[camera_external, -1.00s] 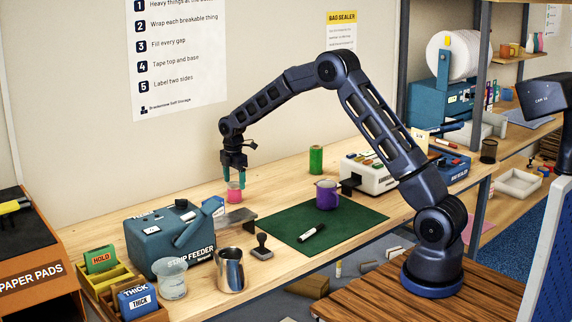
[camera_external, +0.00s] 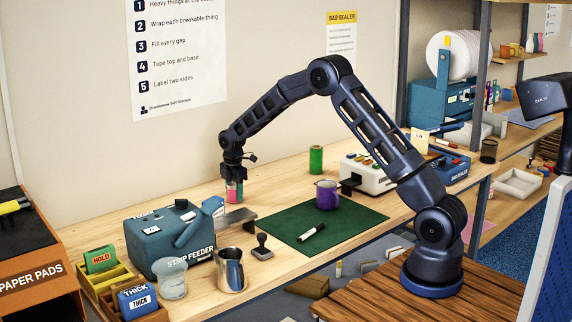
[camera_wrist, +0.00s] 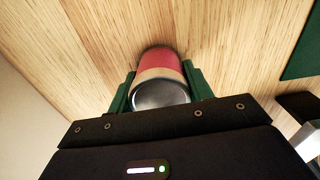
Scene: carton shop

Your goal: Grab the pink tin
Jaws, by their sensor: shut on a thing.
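The pink tin (camera_external: 234,196) stands upright on the wooden bench at the back, left of the green mat. My gripper (camera_external: 234,187) has come down over it from above, with a teal finger on either side. In the wrist view the tin (camera_wrist: 161,65) shows a pink side, a pale band and a grey metal top. It sits between the two green fingers of my gripper (camera_wrist: 160,90), which are shut on it. The tin's base is partly hidden; I see no clear gap between it and the bench.
The strip feeder (camera_external: 170,240) and a blue card (camera_external: 212,206) stand close by at the left front. A dark metal plate (camera_external: 237,221) juts out just in front of the tin.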

